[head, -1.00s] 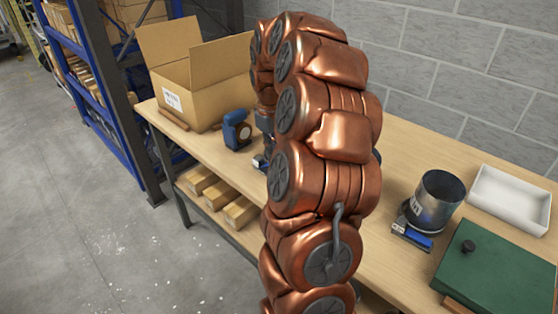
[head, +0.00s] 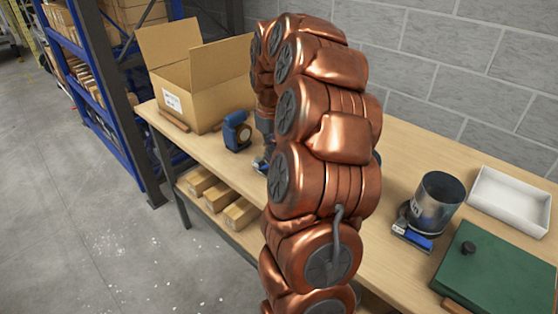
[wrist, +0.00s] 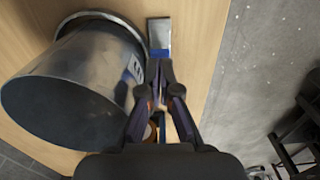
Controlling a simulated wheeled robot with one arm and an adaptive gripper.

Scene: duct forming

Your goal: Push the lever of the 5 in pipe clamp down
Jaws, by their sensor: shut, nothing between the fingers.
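In the wrist view my gripper (wrist: 160,88) is shut and empty, its fingertips at the near end of a flat silver lever plate with a blue part (wrist: 159,38). Whether they touch it I cannot tell. A large open metal duct (wrist: 75,95) with a clamp band round its far rim stands just left of the fingers. In the head view my copper arm hides this duct and most of the gripper; a bit of blue and silver (head: 261,164) shows beside the arm. Another metal duct (head: 437,203) with a blue-ended lever (head: 417,240) stands further right. Its label is too small to read.
A wooden workbench (head: 395,165) runs along the grey block wall. On it are an open cardboard box (head: 205,100), a blue device with a round dial (head: 236,131), a white tray (head: 510,198) and a green case (head: 500,275). Blue shelving (head: 105,110) stands at left.

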